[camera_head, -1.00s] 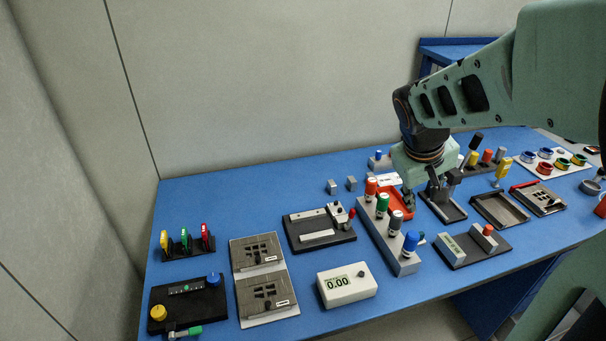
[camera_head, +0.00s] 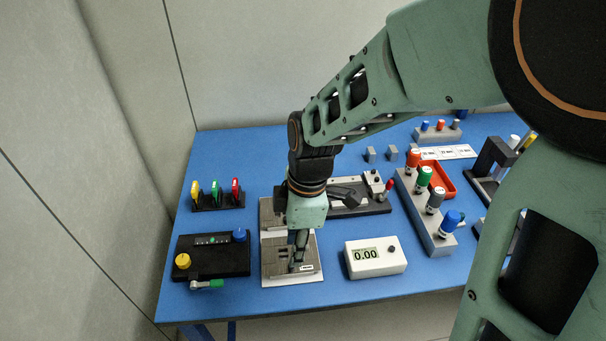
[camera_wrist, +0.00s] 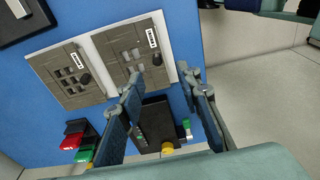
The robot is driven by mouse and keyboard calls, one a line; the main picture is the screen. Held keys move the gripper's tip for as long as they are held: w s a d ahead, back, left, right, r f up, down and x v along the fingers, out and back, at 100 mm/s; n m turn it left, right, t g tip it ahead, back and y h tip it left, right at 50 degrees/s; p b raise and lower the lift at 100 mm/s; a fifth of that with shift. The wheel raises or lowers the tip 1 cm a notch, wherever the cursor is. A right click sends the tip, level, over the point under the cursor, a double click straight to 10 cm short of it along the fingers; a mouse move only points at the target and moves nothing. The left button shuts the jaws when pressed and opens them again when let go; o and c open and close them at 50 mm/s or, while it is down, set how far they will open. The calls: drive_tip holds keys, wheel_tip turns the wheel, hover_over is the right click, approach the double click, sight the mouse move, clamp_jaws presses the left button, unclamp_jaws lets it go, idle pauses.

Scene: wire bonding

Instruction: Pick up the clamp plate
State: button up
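Two grey plates with small windows, a dark knob and a white label lie side by side on a pale board; I cannot tell which is the clamp plate. The near plate (camera_head: 274,265) is partly hidden by my gripper (camera_head: 298,262), which points down over it. The far plate (camera_head: 270,217) is partly behind my gripper. In the wrist view the near plate (camera_wrist: 126,57) and far plate (camera_wrist: 57,75) both lie beyond the fingertips. My gripper (camera_wrist: 160,83) has its two fingers spread with nothing between them.
A black fixture (camera_head: 212,262) with yellow and blue knobs and a green-handled tool is to the left. A white display box (camera_head: 375,258) is close on the right. A clip rack (camera_head: 218,203) and a black-based fixture (camera_head: 375,205) stand behind. Blue table is bare in front.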

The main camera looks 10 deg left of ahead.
sight(290, 253)
drive_tip(key=f, duration=0.4)
drive_tip(key=a+f, duration=0.1)
drive_tip(key=f, duration=0.2)
drive_tip(key=shift+f, duration=0.1)
drive_tip(key=shift+w, duration=0.1)
clamp_jaws()
